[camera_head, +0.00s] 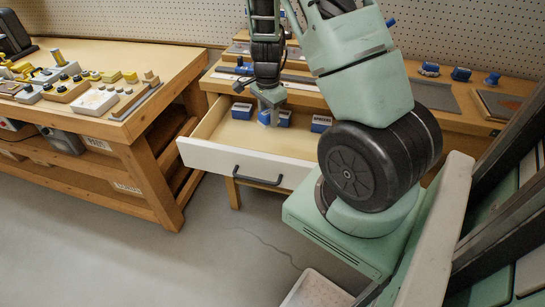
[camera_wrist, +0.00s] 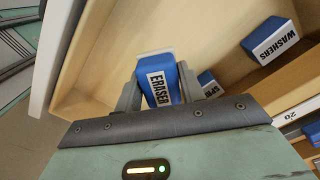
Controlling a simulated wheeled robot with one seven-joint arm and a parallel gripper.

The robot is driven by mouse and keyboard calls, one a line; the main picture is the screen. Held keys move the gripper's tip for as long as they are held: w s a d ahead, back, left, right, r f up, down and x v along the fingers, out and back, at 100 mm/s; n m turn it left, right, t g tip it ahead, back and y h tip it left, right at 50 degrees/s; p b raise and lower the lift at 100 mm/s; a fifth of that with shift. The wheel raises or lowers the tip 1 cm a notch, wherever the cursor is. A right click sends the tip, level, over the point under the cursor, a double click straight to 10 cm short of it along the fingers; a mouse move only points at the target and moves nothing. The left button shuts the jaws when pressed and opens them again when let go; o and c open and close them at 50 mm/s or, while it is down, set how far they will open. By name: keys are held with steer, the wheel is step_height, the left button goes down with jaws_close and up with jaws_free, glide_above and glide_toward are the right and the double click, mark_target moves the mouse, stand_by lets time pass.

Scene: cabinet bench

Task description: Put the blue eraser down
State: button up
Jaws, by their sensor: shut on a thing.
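The blue eraser (camera_wrist: 158,84), a blue block with a white label reading ERASER, is between the two fingers of my gripper (camera_wrist: 160,92) in the wrist view. My gripper is shut on it. In the head view my gripper (camera_head: 268,110) points down inside the open drawer (camera_head: 222,162), with the eraser (camera_head: 264,117) at its fingertips. I cannot tell whether the eraser touches the drawer floor.
Other blue-and-white boxes lie in the drawer: one at the left (camera_head: 242,111), one close beside the eraser (camera_head: 285,118), and the WASHERS box (camera_wrist: 271,40). Bare drawer floor shows at front and left. A cluttered second bench (camera_head: 118,112) stands left.

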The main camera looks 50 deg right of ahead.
mark_target(274, 146)
steer(key=shift+s+d+f+m, duration=0.2)
steer(key=shift+s+d+m, duration=0.05)
steer(key=shift+d+m, duration=0.35)
steer(key=shift+s+d+f, duration=0.1)
steer(key=shift+s+f, duration=0.05)
steer(key=shift+f, duration=0.1)
steer(key=shift+m, duration=0.3)
step_height(274, 146, down, 9)
steer(key=shift+d+f+b, duration=0.1)
steer(key=shift+b, duration=0.5)
steer(key=shift+f, duration=0.2)
steer(key=o, duration=1.1)
steer(key=shift+r, duration=0.15)
